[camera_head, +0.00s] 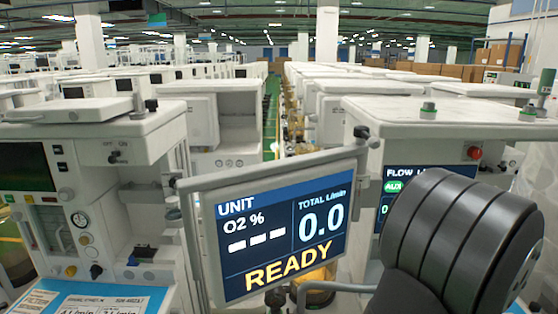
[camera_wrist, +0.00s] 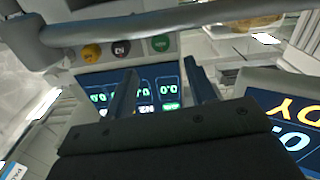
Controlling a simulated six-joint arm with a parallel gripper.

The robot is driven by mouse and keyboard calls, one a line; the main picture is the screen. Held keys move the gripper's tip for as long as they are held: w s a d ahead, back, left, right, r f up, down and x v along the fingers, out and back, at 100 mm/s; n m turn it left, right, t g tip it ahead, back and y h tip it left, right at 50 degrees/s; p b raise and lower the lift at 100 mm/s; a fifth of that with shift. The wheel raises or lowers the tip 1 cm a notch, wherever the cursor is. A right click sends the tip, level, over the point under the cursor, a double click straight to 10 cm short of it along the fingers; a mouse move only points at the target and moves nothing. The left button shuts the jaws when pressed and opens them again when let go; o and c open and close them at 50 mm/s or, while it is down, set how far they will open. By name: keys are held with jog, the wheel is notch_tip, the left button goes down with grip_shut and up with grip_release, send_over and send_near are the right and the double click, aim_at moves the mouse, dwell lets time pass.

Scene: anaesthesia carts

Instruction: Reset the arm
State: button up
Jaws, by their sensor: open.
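My arm (camera_head: 455,240) shows in the head view as a thick, dark, ribbed link at the lower right, in front of a cart. My gripper is outside the head view. In the wrist view my gripper (camera_wrist: 160,68) has its two dark fingers apart, with nothing between them. The fingers point at a cart's flow display (camera_wrist: 148,92) with green and white digits, and partly cover it. I cannot tell how far the fingertips are from that display. A grey bar (camera_wrist: 190,18) crosses above the fingertips.
A tilted screen (camera_head: 280,235) reading READY hangs in the front middle; part of it shows in the wrist view (camera_wrist: 290,120). A white cart (camera_head: 90,130) stands at left and another (camera_head: 440,115) at right. Rows of carts flank a green aisle (camera_head: 271,110). Boxes (camera_head: 450,70) sit behind.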

jog(key=s, duration=0.6)
dwell(0.4)
jog(key=w, duration=1.7)
jog(key=shift+s, duration=0.15)
